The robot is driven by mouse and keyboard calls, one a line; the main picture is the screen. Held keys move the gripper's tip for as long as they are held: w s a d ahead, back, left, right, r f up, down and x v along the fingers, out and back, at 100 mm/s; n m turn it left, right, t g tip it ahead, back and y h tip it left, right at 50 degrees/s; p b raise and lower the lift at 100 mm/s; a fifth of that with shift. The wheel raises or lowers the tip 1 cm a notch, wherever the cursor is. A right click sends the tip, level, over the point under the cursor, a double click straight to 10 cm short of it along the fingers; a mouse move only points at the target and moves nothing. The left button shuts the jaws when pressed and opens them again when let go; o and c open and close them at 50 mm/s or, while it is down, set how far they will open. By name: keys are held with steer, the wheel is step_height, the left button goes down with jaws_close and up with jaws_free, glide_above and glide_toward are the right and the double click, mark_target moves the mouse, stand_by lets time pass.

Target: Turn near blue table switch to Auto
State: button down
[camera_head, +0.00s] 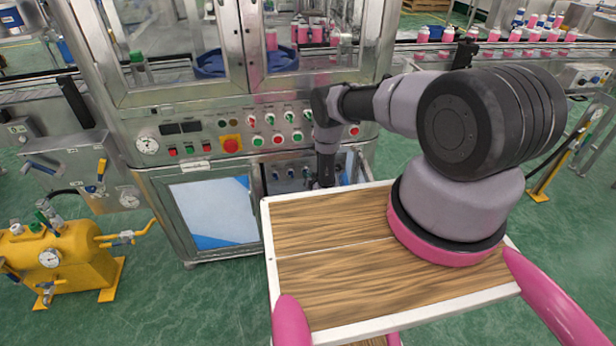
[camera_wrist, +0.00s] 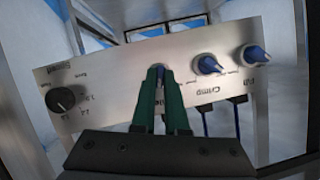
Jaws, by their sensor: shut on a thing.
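In the wrist view a silver panel (camera_wrist: 120,98) carries a row of blue switches. My gripper (camera_wrist: 161,75) is shut on the leftmost blue switch (camera_wrist: 158,69), and its green fingers cover most of that knob and part of its label. The middle blue switch (camera_wrist: 208,65) has a label that reads "Crimp". The right blue switch (camera_wrist: 254,54) is clear of the fingers. The settings of the gripped switch cannot be read. In the head view my gripper (camera_head: 326,178) reaches into the open lower bay of the machine; its fingertips are too small to make out.
A black dial (camera_wrist: 66,99) sits left on the panel. A glazed door (camera_head: 213,211) stands left of the bay. A yellow tank (camera_head: 60,262) stands farther left.

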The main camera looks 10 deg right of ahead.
steer(key=n+h, duration=0.2)
steer(key=n, duration=0.1)
steer(key=n+h, duration=0.1)
steer(key=n, duration=0.1)
steer(key=n+h, duration=0.2)
steer(key=n, duration=0.1)
steer(key=shift+a+n+t+h, duration=0.3)
steer(key=shift+a, duration=0.1)
stand_by(0.6)
steer(key=c, duration=0.9)
jaws_free()
steer(key=shift+c, duration=0.2)
steer(key=shift+f, duration=0.1)
steer(key=v, duration=1)
steer(key=shift+s+a, duration=0.2)
steer(key=shift+s, duration=0.15)
